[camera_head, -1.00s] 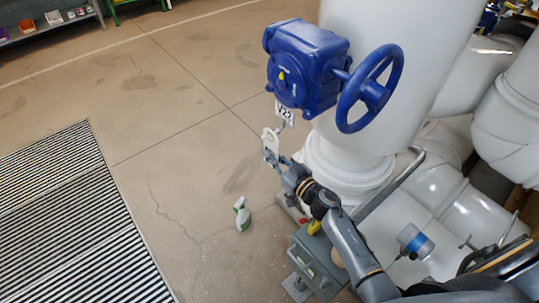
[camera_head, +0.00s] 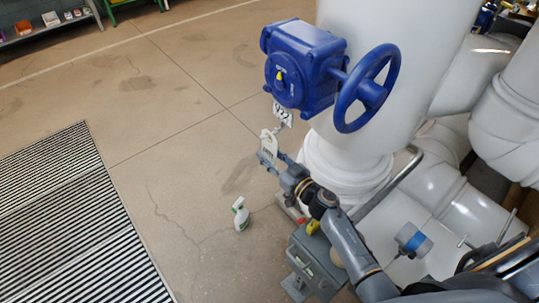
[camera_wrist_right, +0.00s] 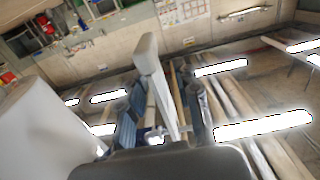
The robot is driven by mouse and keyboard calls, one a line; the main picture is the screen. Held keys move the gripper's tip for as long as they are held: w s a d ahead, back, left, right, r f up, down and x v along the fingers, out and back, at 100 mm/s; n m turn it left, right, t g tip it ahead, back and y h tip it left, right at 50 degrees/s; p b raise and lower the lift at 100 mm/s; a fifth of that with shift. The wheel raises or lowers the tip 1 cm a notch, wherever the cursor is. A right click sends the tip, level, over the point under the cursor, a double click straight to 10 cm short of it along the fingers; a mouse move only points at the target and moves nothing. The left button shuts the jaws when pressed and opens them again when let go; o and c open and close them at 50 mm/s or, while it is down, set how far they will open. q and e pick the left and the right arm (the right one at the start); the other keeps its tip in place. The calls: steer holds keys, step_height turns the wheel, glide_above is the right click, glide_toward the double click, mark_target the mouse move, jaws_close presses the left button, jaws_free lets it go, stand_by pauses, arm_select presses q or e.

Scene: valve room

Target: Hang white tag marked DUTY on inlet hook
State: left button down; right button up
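A white tag (camera_head: 269,143) with a hole near its top is held upright by my right gripper (camera_head: 268,160), below the blue valve gearbox (camera_head: 304,66). The gripper is shut on its lower part. In the right wrist view the tag (camera_wrist_right: 153,80) shows nearly edge-on between the fingers (camera_wrist_right: 165,120). Its lettering is unreadable. A white plate marked V22 (camera_head: 283,114) hangs under the gearbox. A small metal piece, perhaps the hook, shows just below it; I cannot tell whether the tag touches it. My left gripper is out of view.
The blue handwheel (camera_head: 367,90) juts out right of the gearbox, beside a thick white pipe (camera_head: 405,50). A grey box (camera_head: 315,262) stands under my right arm. A spray bottle (camera_head: 240,214) stands on the floor. The floor to the left is clear, with a grating (camera_head: 75,225).

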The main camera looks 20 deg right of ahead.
steer(key=v, duration=0.8)
